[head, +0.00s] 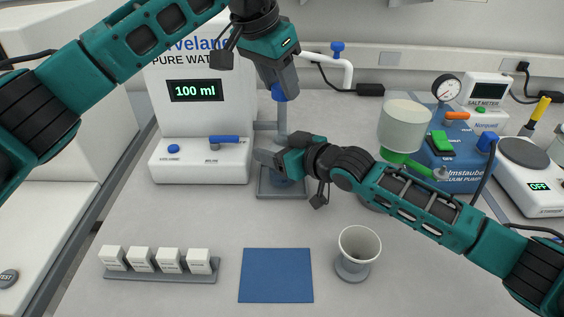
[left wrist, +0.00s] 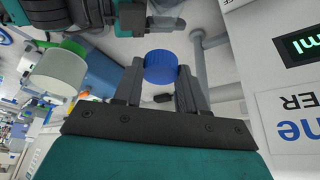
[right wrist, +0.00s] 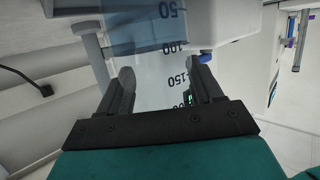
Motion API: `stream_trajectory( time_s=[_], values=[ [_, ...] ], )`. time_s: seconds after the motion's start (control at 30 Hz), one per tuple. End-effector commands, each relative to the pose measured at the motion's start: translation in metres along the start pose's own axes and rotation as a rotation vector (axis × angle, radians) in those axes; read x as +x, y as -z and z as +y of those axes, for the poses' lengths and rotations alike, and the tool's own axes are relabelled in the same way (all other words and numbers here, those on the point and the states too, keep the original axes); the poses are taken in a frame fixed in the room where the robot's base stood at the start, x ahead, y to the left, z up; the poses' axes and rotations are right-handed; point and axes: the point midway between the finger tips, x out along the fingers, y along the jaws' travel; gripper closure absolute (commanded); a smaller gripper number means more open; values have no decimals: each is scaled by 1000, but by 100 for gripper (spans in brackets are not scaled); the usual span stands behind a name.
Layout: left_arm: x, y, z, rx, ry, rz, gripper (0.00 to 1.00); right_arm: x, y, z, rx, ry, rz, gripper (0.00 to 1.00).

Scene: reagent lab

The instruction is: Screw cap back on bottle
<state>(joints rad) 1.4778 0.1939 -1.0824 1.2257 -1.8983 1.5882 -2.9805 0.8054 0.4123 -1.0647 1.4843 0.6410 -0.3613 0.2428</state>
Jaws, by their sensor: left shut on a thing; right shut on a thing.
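My left gripper (head: 279,88) points down and is shut on the blue cap (head: 279,94). The cap also shows between the fingers in the left wrist view (left wrist: 160,67). My right gripper (head: 266,158) is lower and shut on the bottle. The bottle is clear, with volume marks and blue liquid, and shows between the fingers in the right wrist view (right wrist: 150,75). In the head view my right gripper hides most of the bottle, over a grey stand base (head: 282,190). The cap is apart from the bottle, held above it. The bottle's mouth is not clearly visible.
A water dispenser (head: 200,125) stands to the left of the stand, reading 100 ml. A vacuum pump (head: 455,170) and a filter funnel (head: 403,125) are at right. In front lie a blue mat (head: 276,276), a white cup (head: 359,245) and a rack of white boxes (head: 160,275).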

Motion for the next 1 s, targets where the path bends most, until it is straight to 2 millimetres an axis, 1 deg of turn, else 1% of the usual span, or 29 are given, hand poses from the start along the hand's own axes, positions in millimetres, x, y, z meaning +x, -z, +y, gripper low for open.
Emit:
stream_trajectory(
  time_s=[0.03, 0.17, 0.2, 0.27, 0.5, 0.6, 0.7, 1.0],
  values=[
    [0, 0, 0, 0, 0, 0, 92, 0, 0, 0, 0, 0, -1, 76],
    [0, 0, 0, 0, 0, 0, 92, 0, 0, 0, 0, 0, -1, 88],
    [0, 0, 0, 0, 0, 0, 92, 0, 0, 0, 0, 0, -1, 90],
    [2, -1, 0, 0, 0, -1, 92, 0, 0, 0, 0, 0, -1, 90],
    [33, -15, -1, -1, 1, -2, 92, 0, 0, 0, 0, 0, -1, 90],
    [42, -19, 0, 1, 2, 0, 92, 0, 0, 0, 0, 0, -1, 90],
    [46, -20, 0, 1, 2, 2, 92, 0, 0, 0, 0, 0, -1, 90],
    [46, -20, 0, 1, 2, 2, 92, 0, 0, 0, 0, 0, -1, 90]
  ],
)
